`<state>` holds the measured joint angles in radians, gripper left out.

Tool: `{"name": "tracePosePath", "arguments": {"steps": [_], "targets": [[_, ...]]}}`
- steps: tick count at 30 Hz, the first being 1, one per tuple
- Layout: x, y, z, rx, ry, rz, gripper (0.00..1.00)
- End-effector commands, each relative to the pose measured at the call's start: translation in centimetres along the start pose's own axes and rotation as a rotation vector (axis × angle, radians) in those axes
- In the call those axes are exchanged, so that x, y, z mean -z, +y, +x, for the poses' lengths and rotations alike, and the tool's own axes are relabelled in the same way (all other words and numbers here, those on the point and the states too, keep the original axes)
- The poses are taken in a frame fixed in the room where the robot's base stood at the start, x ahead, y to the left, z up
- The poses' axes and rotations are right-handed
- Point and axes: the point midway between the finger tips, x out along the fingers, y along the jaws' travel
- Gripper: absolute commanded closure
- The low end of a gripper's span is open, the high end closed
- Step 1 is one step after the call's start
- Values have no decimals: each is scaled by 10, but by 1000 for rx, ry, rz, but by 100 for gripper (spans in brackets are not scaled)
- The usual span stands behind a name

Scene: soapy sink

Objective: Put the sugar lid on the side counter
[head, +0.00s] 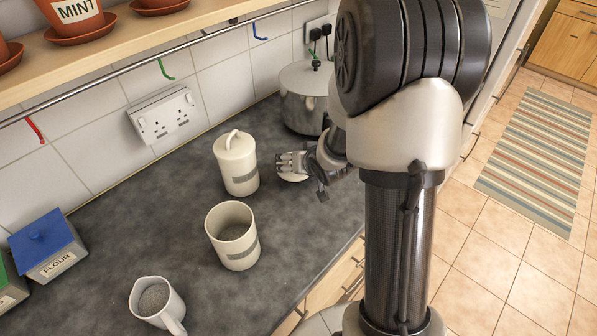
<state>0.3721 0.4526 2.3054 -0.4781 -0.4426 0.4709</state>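My gripper (293,167) is low over the dark counter, between the lidded canister and the metal pot. A pale round thing, likely the sugar lid (293,178), shows just under its fingers. The fingers hide much of it, so I cannot tell whether they grip it or whether it rests on the counter. An open cream canister (232,237) with a grey band stands nearer the front, its top uncovered. A matching canister (237,165) behind it wears its lid with a looped handle. No label is readable on either.
The dark counter (130,235) has free room at its middle left. A metal pot (304,98) stands behind my gripper. A white jug (157,304) is at the front, and a blue-lidded flour box (48,245) at left. A shelf (150,40) with mint pots runs above.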

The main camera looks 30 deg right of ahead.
Motion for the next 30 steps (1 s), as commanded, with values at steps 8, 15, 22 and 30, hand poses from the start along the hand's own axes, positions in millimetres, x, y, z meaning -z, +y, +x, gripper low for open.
{"name": "tracePosePath", "arguments": {"steps": [8,15,22,30], "targets": [[-18,4,18,0,0,-1,48],[-20,5,20,0,0,-1,48],[-20,5,19,0,-1,-1,10],[-20,4,19,0,-1,-1,3]]}}
